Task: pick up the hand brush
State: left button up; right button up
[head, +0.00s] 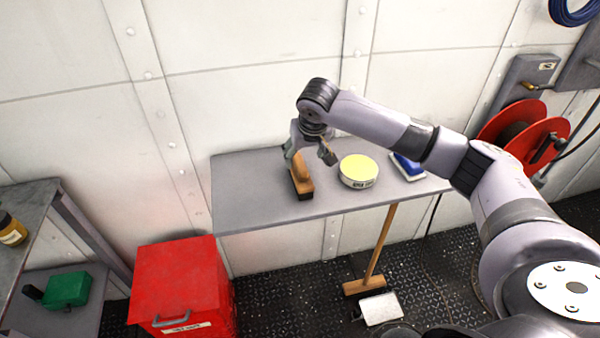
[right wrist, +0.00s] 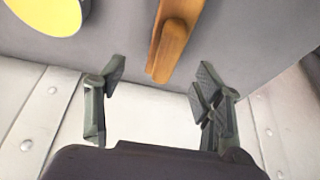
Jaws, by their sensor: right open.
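The hand brush (head: 302,182), with a wooden handle and a dark bristle end, rests on the grey table (head: 250,195) near its left-middle part. My right gripper (head: 308,154) is above the brush with its fingers spread on either side of the handle in the picture. In the right wrist view the brush's orange-brown handle (right wrist: 174,40) points in between the open fingers (right wrist: 160,82), with gaps to both sides. Nothing is held. Any height gap between fingertips and handle is hard to judge. My left gripper is out of view.
A yellow-topped round tin (head: 358,171) stands close right of the brush, and shows in the right wrist view (right wrist: 45,12). A blue-and-white item (head: 407,166) lies farther right. A red box (head: 185,285) and a broom (head: 378,245) are below the table. The table's left end is bare.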

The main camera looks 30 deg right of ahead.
aim_at(303, 161)
jog(key=x, duration=0.5)
jog(key=p+x, duration=0.1)
jog(key=x, duration=0.1)
jog(key=a+x, duration=0.1)
jog(key=x, duration=0.1)
jog(key=shift+f, duration=0.15)
jog(key=c, duration=1.4)
